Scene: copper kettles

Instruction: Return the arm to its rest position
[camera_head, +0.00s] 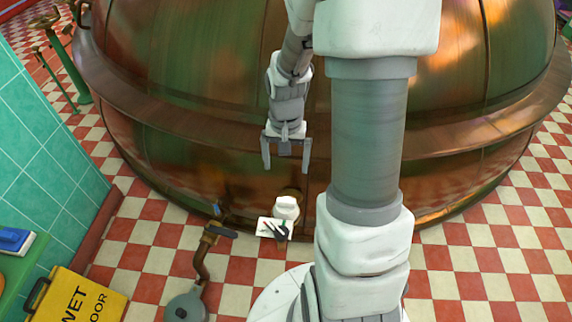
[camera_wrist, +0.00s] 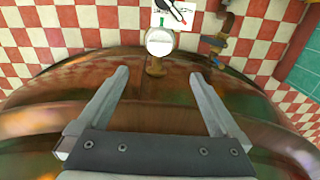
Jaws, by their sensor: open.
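My gripper (camera_head: 287,164) hangs at the end of my arm, in front of the big copper kettle (camera_head: 200,165). Its two grey fingers are spread wide, with nothing between them. In the wrist view my gripper (camera_wrist: 157,80) is also open and empty, with the curved copper kettle (camera_wrist: 55,110) behind and below it. My thick white and grey arm covers part of the kettle's right half in the head view.
A white-topped fitting (camera_head: 286,207) with a small sign (camera_head: 269,228) stands at the kettle's base. A bent copper pipe (camera_head: 203,258) is to its left. A yellow wet-floor sign (camera_head: 75,297) and a teal tiled wall (camera_head: 45,150) are on the left. Checkered floor (camera_head: 470,255) is clear at right.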

